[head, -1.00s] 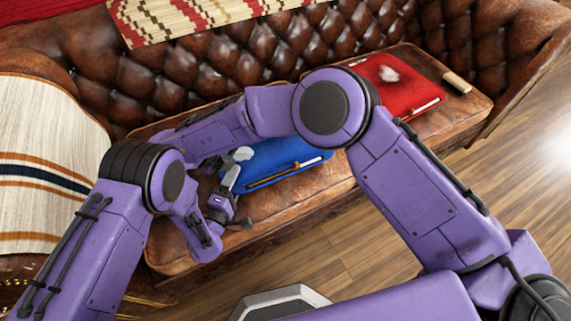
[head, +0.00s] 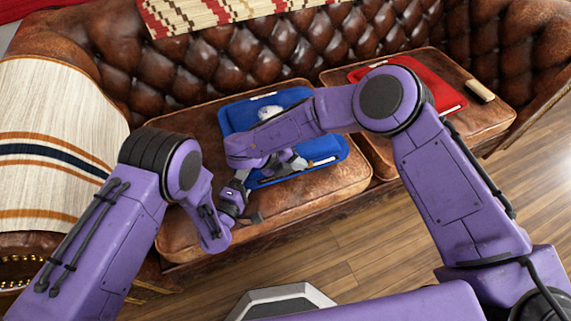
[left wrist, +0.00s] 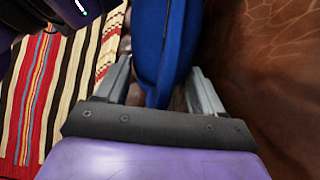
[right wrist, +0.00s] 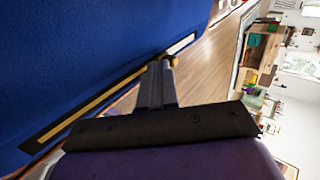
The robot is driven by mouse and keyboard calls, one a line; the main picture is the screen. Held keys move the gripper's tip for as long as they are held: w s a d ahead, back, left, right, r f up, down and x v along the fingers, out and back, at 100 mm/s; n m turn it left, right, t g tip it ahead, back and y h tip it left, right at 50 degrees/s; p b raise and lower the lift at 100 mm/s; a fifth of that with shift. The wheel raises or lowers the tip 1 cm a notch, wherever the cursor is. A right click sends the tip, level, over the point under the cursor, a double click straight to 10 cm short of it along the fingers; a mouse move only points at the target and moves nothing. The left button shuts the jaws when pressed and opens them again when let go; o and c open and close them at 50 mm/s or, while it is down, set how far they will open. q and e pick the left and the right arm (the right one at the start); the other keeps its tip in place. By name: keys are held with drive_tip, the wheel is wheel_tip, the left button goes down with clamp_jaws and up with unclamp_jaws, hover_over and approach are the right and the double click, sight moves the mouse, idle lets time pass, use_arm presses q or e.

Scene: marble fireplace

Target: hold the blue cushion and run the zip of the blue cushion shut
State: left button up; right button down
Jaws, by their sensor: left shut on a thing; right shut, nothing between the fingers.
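The blue cushion (head: 237,115) lies on the sofa seat, partly hidden behind my right forearm. Its zip (head: 322,162) runs along the front edge. My left gripper (head: 241,180) is shut on the cushion's left front corner; in the left wrist view the blue cloth (left wrist: 160,45) stands between its fingers (left wrist: 160,88). My right gripper (head: 290,160) is shut and empty at the front edge. In the right wrist view its fingertips (right wrist: 160,68) are close to the brass zip pull (right wrist: 171,60); I cannot tell if they touch. Brass teeth (right wrist: 95,102) run left, and a pale strip (right wrist: 182,43) lies right.
A red cushion (head: 425,72) lies on the right seat, with a brush-like block (head: 480,91) beside it. A striped throw (head: 55,140) covers the left sofa arm. The tufted backrest (head: 215,55) stands behind. Wooden floor (head: 400,235) is open in front.

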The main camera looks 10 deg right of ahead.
sight(327, 161)
drive_tip(key=shift+d, duration=0.2)
drive_tip(key=d, duration=0.3)
drive_tip(key=w+d, duration=0.1)
drive_tip(key=d, duration=0.2)
drive_tip(key=w+d, duration=0.1)
drive_tip(key=d, duration=0.2)
use_arm(q)
drive_tip(key=shift+a, duration=0.1)
use_arm(e)
drive_tip(key=a, duration=0.4)
drive_tip(key=shift+s, duration=0.4)
drive_tip(key=v, duration=1)
drive_tip(key=shift+a, duration=0.15)
use_arm(q)
drive_tip(key=o, duration=1.5)
drive_tip(key=shift+s, duration=0.1)
